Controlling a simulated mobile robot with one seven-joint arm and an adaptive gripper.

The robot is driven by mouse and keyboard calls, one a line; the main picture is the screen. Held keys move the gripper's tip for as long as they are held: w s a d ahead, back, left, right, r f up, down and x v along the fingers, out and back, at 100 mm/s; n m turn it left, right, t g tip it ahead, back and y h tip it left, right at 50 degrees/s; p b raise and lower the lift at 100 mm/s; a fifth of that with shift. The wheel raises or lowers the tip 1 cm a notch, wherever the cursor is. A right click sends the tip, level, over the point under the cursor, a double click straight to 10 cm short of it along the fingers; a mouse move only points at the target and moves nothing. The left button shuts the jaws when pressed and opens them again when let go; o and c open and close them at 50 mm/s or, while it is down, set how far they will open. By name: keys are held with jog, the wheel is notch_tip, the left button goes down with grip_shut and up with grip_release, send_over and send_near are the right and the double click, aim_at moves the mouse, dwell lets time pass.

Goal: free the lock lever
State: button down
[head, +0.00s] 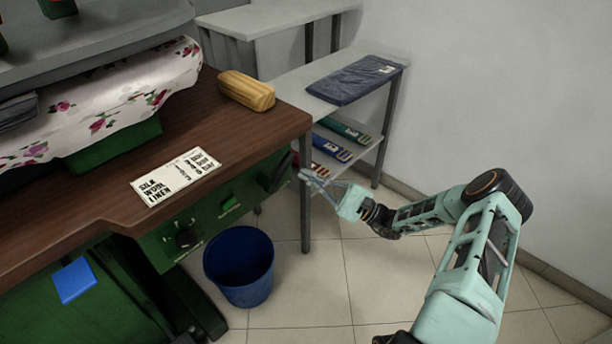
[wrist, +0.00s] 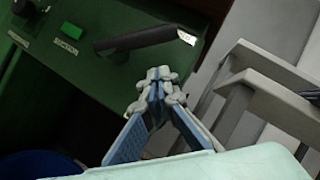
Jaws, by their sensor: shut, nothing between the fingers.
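The lock lever is a black bar on the green front panel of the press table. In the wrist view the lever (wrist: 140,39) slants slightly up to the right and has a small pale label at its right end. In the head view the lever (head: 279,172) is at the panel's right end, near the table leg. My gripper (head: 303,175) is shut and empty beside the panel's right end. In the wrist view my gripper (wrist: 158,76) has its fingertips together just below the lever, seemingly apart from it. Whether they touch is hard to tell.
The green panel has a green button (head: 229,203) and a black knob (head: 184,239). A blue bin (head: 239,266) stands on the floor below. A grey shelf (head: 398,62) with folded dark cloth (head: 354,79) stands behind my gripper. The tiled floor to the right is clear.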

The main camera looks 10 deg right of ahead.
jog(key=p+v, duration=0.1)
jog(key=v, duration=0.9)
jog(key=shift+p, duration=0.3)
jog(key=shift+s+a, duration=0.1)
jog(key=shift+a, duration=0.05)
